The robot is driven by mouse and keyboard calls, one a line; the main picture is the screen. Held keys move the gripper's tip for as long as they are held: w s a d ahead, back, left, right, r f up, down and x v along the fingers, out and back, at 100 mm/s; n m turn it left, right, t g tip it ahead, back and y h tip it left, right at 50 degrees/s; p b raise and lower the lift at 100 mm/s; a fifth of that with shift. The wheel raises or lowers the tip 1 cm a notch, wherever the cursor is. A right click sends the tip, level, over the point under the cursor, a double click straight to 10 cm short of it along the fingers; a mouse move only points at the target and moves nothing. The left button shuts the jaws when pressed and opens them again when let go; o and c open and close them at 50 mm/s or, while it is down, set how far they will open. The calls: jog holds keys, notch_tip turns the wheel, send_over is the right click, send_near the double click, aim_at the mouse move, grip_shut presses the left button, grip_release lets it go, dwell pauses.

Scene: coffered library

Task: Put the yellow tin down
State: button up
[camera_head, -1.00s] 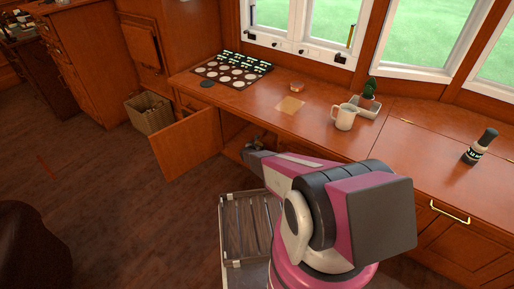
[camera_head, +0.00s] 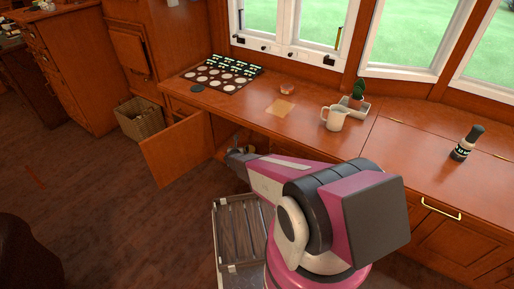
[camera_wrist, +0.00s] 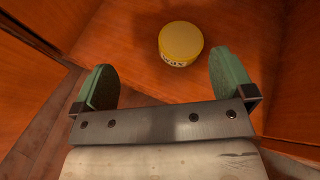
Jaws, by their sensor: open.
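The yellow tin (camera_wrist: 181,44) stands upright on a wooden surface inside the cabinet in the wrist view. It has a yellow lid and a pale label with dark letters. My gripper (camera_wrist: 165,85) is open, with its two green fingers wide apart. The tin is ahead of the fingertips, nearer the right finger, and nothing is held. In the head view my gripper (camera_head: 236,155) reaches into the open cabinet under the counter. The tin cannot be made out clearly there.
The open cabinet door (camera_head: 178,150) stands left of my arm. The wooden counter (camera_head: 240,108) above holds a white mug (camera_head: 334,118), a plant tray (camera_head: 356,106) and a dark bottle (camera_head: 467,143). A basket (camera_head: 140,119) stands on the floor. A slatted crate (camera_head: 240,232) is beside my base.

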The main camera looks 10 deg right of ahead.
jog(key=s+a+r+n+g+y, duration=0.15)
jog(key=s+r+n+y, duration=0.3)
jog(key=r+n, duration=0.6)
jog(key=s+a+r+n+g+y, duration=0.15)
jog(key=s+r+n+y, duration=0.35)
jog(key=r+n, duration=0.5)
jog(key=s+d+r+n+g+h, duration=0.1)
jog(key=s+d+r+n+g, duration=0.2)
jog(key=s+n, duration=0.3)
jog(key=s+d+r+n+g+h, duration=0.2)
jog(key=s+d+r+n+g, duration=0.1)
jog(key=s, duration=0.6)
jog(key=s+d+r+n+g+h, duration=0.1)
jog(key=s+d+r+n+g, duration=0.2)
jog(key=s+r+n, duration=0.3)
jog(key=s+d+n, duration=0.1)
jog(key=s+n, duration=0.1)
jog(key=shift+s+d+n, duration=0.2)
jog(key=shift+s+n, duration=0.05)
jog(key=shift+n, duration=0.1)
jog(key=shift+h, duration=0.25)
